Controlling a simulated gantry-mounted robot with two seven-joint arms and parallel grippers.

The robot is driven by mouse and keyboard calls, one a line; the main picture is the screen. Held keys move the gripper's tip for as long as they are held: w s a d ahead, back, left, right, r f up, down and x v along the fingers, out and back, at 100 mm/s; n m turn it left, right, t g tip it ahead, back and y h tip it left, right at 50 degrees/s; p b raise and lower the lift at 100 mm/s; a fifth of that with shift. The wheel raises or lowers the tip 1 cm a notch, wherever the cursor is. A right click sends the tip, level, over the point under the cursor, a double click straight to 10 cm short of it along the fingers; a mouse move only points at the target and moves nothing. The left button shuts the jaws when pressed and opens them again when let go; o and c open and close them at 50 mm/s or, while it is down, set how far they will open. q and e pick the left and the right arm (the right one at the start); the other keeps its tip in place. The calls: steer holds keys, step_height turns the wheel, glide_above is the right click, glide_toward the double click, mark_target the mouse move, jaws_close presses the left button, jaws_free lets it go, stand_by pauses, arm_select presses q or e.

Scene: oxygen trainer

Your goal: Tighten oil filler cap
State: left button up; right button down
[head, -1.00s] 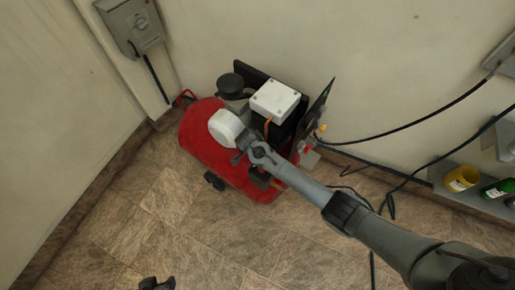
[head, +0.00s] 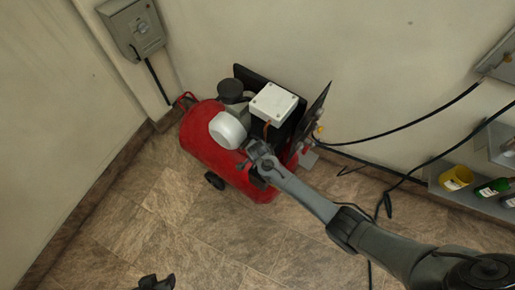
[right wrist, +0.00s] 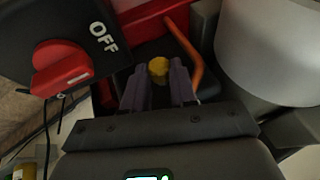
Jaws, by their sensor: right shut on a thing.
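A red air compressor (head: 200,150) stands on the floor near the wall corner. In the right wrist view a small yellow oil filler cap (right wrist: 158,68) sits between the fingertips of my right gripper (right wrist: 160,82), which is shut on it. In the head view my right gripper (head: 254,156) is at the near side of the compressor, by the white cylinder (head: 227,130), and it hides the cap. A dark part of my left gripper (head: 157,283) shows at the bottom edge; its jaws are not clear.
A black box with a red switch (right wrist: 65,68) marked OFF is left of the cap in the right wrist view. An orange tube (right wrist: 184,50) runs close to the cap. A shelf (head: 470,192) with a yellow container (head: 455,178) and bottles is at the right. The floor (head: 150,215) in front is clear.

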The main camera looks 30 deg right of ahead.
steer(key=c, duration=0.9)
jaws_free()
steer(key=p+v, duration=0.4)
steer(key=v, duration=0.6)
steer(key=shift+s+r+p, duration=0.25)
steer(key=shift+r+p, duration=0.05)
steer(key=shift+a, duration=0.15)
